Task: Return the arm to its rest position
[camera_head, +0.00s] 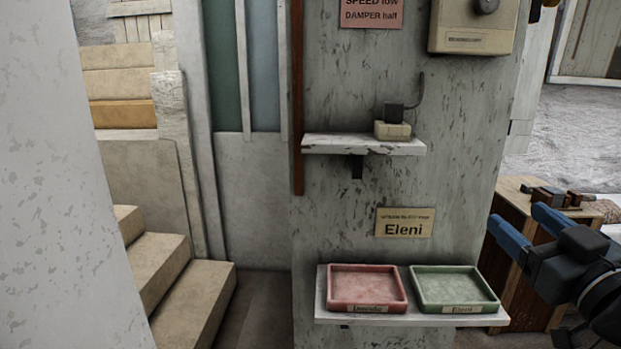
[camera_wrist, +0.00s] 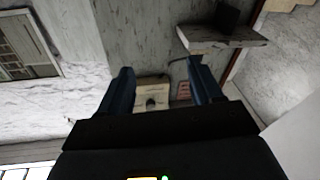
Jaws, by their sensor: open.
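My gripper (camera_head: 520,227) is at the right edge of the head view, its two blue fingers spread apart with nothing between them. It is beside and above the right end of the lower shelf, apart from the trays. In the wrist view my gripper (camera_wrist: 160,82) also shows open and empty, with a beige control box (camera_wrist: 152,98) far beyond its fingers. Most of my arm is outside the head view.
A red tray (camera_head: 366,308) and a green tray (camera_head: 455,309), both empty, sit on the lower shelf (camera_head: 410,320). The upper shelf (camera_head: 350,145) bears a small block with a dark object. A wooden cabinet (camera_head: 520,200) stands behind my gripper. Steps (camera_head: 190,300) rise at left.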

